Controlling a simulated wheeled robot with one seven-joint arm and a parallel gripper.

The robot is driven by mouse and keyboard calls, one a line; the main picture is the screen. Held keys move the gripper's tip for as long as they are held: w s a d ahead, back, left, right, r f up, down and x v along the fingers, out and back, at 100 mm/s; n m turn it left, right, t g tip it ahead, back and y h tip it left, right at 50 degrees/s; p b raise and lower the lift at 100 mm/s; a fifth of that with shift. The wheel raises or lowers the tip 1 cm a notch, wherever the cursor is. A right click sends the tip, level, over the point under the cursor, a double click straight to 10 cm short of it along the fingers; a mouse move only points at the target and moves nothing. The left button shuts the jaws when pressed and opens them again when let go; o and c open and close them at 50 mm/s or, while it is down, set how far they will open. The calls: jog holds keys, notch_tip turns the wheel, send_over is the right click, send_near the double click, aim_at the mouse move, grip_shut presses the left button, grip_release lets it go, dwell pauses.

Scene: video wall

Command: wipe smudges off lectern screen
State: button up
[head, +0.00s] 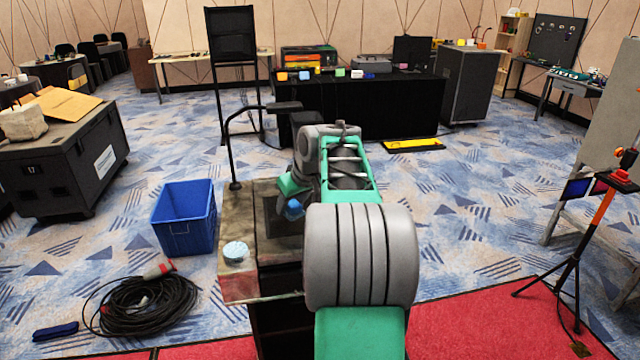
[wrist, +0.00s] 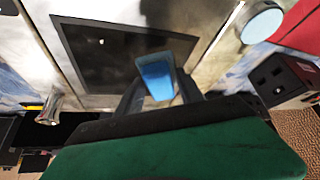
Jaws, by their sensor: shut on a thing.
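The lectern has a worn, stained top (head: 240,203) with a dark screen (head: 268,222) set into it. In the wrist view the screen (wrist: 100,58) is a dark panel with a small pale spot; I cannot tell whether that is a smudge or a reflection. My gripper (wrist: 158,84) is shut on a blue block-like wiping piece (wrist: 156,70), which also shows in the head view (head: 294,209). It is over the screen's near part in the wrist view; I cannot tell if it touches. My arm hides the screen's right side in the head view.
A round pale-blue-topped item (head: 236,252) stands on the lectern's near left corner. A gooseneck microphone (head: 236,130) rises at the far left edge. A blue bin (head: 185,222) and coiled cable (head: 145,305) lie left; a tripod (head: 577,250) stands right.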

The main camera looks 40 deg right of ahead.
jog(key=shift+r+p, duration=1)
jog(key=shift+r, duration=0.65)
